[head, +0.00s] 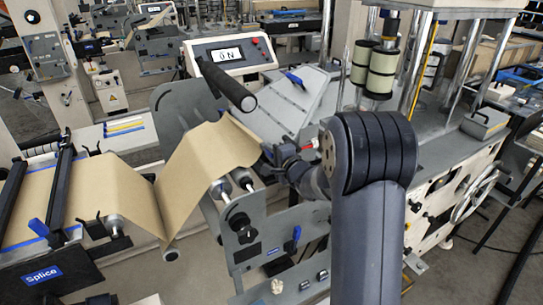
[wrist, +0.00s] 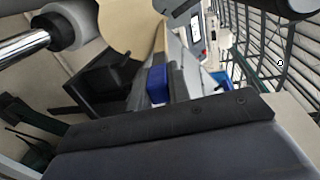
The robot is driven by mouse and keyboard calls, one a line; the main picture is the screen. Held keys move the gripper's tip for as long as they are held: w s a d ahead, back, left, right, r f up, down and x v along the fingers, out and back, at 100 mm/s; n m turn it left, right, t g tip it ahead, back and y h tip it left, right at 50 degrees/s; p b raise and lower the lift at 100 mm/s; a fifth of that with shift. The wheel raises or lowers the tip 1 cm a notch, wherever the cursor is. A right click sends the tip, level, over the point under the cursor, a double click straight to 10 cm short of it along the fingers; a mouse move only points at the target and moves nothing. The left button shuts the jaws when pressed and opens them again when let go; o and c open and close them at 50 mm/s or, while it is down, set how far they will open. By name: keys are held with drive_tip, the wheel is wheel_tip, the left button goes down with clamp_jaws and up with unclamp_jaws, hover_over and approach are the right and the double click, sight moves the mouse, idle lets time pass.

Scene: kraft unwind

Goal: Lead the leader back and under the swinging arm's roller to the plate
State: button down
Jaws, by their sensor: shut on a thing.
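The leader is a brown kraft web (head: 205,150). It comes from the splice table at left, dips to a low roller (head: 172,252), then rises to the right over a pair of pale-ended rollers (head: 232,182). My gripper (head: 268,153) is at its upper right end, shut on its edge; the arm partly hides the fingers. In the wrist view the web (wrist: 128,28) reaches the fingers (wrist: 160,72) from above. A black cylindrical bar (head: 226,84) stands over the web. I cannot tell for certain which part is the swinging arm's roller.
A grey side plate (head: 185,105) and a control box (head: 230,55) stand behind the web. A grey sloped panel (head: 292,105) lies beyond my gripper. Machine posts crowd the right.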

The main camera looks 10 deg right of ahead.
drive_tip(key=shift+b, duration=0.35)
drive_tip(key=shift+r, duration=0.2)
wheel_tip(320, 180, up, 8)
drive_tip(key=a+p, duration=0.2)
drive_tip(key=p, duration=0.1)
drive_tip(key=shift+s+a+r+p, duration=0.25)
drive_tip(key=shift+s+a+p, duration=0.05)
drive_tip(key=shift+s+a, duration=0.1)
drive_tip(key=shift+d+f+t+y+b, duration=0.15)
drive_tip(key=shift+f+t+b, duration=0.4)
drive_tip(key=shift+b, duration=0.95)
drive_tip(key=shift+a+f+t+y+b, duration=0.2)
drive_tip(key=shift+f+b, duration=0.5)
drive_tip(key=shift+b, duration=0.8)
